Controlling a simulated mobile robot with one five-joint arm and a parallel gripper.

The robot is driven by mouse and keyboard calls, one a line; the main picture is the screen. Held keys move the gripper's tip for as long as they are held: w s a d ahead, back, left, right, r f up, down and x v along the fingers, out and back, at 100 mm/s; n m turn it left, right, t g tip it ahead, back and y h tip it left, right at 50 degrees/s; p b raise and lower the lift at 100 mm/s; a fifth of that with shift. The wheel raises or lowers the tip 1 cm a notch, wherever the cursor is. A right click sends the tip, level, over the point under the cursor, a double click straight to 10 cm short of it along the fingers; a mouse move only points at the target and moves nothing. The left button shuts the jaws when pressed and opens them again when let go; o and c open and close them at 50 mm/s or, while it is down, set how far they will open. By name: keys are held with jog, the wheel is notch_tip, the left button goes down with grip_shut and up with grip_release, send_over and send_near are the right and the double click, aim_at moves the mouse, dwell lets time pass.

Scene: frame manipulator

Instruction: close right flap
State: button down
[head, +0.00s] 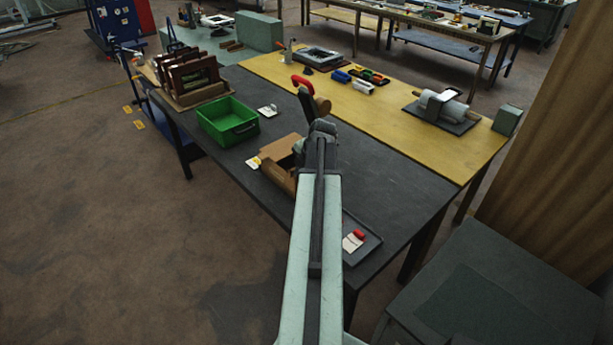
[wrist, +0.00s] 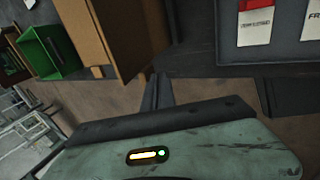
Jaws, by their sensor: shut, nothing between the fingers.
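An open brown cardboard box (head: 277,165) stands on the dark table in the head view, left of my arm's end. My arm hides its right side, so I cannot make out the right flap there. In the wrist view, the box (wrist: 135,40) shows at the top as upright brown cardboard panels. I cannot tell which panel is the right flap. My gripper (wrist: 158,92) is shut and empty. Its dark fingers point up just below the cardboard in the wrist view, and I cannot tell whether they touch it. In the head view my arm hides the fingers.
A green crate (head: 228,124) stands left of the box. A tape dispenser with a red handle (head: 303,82) stands behind it. A dark tray (head: 371,247) with a red item and white card lies right of my arm. The dark table (head: 385,180) has free room to the right.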

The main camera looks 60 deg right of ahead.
jog(key=shift+w, duration=0.15)
jog(key=shift+w+d+r+g+p, duration=0.15)
jog(key=shift+w+g+p, duration=0.15)
jog(key=shift+p, duration=0.1)
